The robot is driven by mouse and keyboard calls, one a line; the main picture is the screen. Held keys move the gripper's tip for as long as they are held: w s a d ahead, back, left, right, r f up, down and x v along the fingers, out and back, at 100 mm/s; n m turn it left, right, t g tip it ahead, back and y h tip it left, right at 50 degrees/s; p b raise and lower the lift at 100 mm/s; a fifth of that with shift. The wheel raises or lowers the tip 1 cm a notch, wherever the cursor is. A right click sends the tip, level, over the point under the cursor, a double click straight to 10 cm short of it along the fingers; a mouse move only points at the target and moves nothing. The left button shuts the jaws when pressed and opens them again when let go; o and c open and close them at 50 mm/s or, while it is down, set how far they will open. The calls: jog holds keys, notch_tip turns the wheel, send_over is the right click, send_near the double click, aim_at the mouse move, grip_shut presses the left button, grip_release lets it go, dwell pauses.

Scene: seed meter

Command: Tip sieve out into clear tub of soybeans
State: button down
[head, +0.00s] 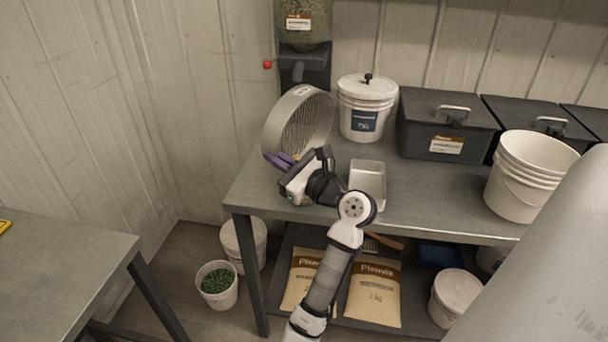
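A round grey sieve (300,122) is tipped steeply on its side over the back left of the bench, its mesh facing right. My gripper (279,160) is at the sieve's lower left rim, its purple fingers closed on the rim as far as I can see; the exact contact is partly hidden. A small pale, see-through-looking rectangular tub (368,178) stands on the bench just right of my wrist. I cannot make out soybeans in it. Whether anything lies in the sieve or beneath it is hidden.
A seed dispenser (304,62) with a red knob hangs behind the sieve. A lidded white bucket (366,105), black bins (447,122) and an open white bucket (526,175) line the bench (430,205). Bags (374,292) lie below. A bucket of green material (217,283) stands on the floor.

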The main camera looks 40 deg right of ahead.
jog(key=shift+s+d+f+t+y+b, duration=0.15)
jog(key=shift+s+t+b, duration=0.45)
jog(key=shift+b, duration=0.3)
jog(key=shift+s+d+f+t+y+b, duration=0.15)
jog(key=shift+s+t+b, duration=0.25)
jog(key=shift+t+b, duration=0.4)
dwell(0.6)
